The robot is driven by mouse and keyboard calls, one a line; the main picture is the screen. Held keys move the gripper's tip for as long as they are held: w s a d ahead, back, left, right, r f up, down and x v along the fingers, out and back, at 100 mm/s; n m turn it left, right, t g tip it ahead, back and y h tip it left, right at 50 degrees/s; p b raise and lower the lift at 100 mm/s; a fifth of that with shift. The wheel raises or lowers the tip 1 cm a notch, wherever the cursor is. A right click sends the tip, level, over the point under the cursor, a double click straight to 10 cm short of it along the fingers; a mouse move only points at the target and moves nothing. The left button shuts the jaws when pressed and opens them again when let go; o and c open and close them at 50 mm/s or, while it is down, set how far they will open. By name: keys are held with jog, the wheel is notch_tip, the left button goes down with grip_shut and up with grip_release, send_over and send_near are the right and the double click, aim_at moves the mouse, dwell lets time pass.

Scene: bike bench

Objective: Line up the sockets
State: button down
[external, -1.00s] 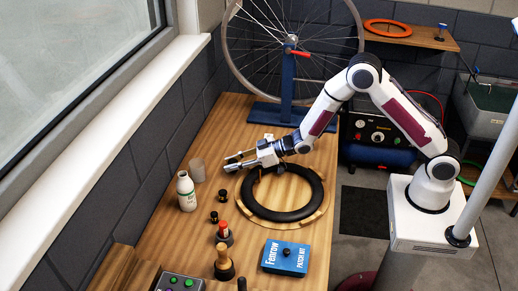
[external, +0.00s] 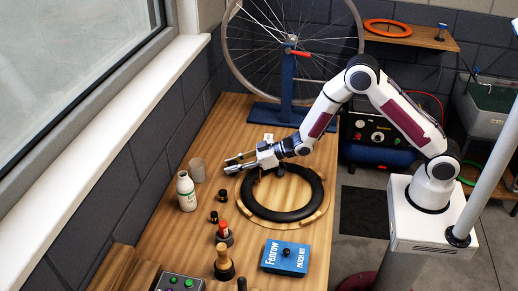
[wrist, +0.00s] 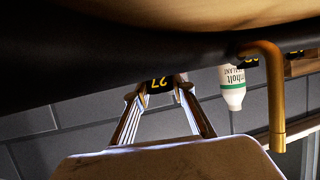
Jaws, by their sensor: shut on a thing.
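My gripper (external: 230,165) reaches left over the bench, beyond the tyre's far left side. In the wrist view my gripper (wrist: 158,92) has its fingers on either side of a dark socket (wrist: 159,83) with a yellow "27", and is shut on it. This socket is hard to make out in the external view. Two other small black sockets stand on the bench nearer the camera, one (external: 222,195) a little farther back than the other (external: 214,217). Part of a dark socket (wrist: 248,62) shows beside the bottle in the wrist view.
A white bottle (external: 186,191) and a clear cup (external: 198,170) stand left of the sockets. A black tyre (external: 247,207) lies on a round wooden board to the right. A red-topped item (external: 223,231), a wooden-handled tool (external: 223,262) and a blue patch kit box (external: 286,257) are nearer.

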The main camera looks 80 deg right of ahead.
aim_at(242, 173)
jog(key=shift+s+f, duration=0.2)
jog(key=shift+f, duration=0.65)
dwell(0.6)
jog(key=c, duration=1.6)
grip_release()
jog(key=shift+c, duration=0.2)
jog(key=shift+s, duration=0.15)
jog(key=shift+s+d, duration=0.1)
jog(key=shift+s, duration=0.25)
jog(key=shift+v, duration=1.1)
jog(key=s+r, duration=0.2)
jog(key=shift+s+d+r, duration=0.2)
jog(key=shift+d+r, duration=0.05)
jog(key=shift+r, duration=0.05)
jog(key=shift+v, duration=1.05)
jog(key=shift+w+r, duration=0.1)
jog(key=shift+r, duration=0.05)
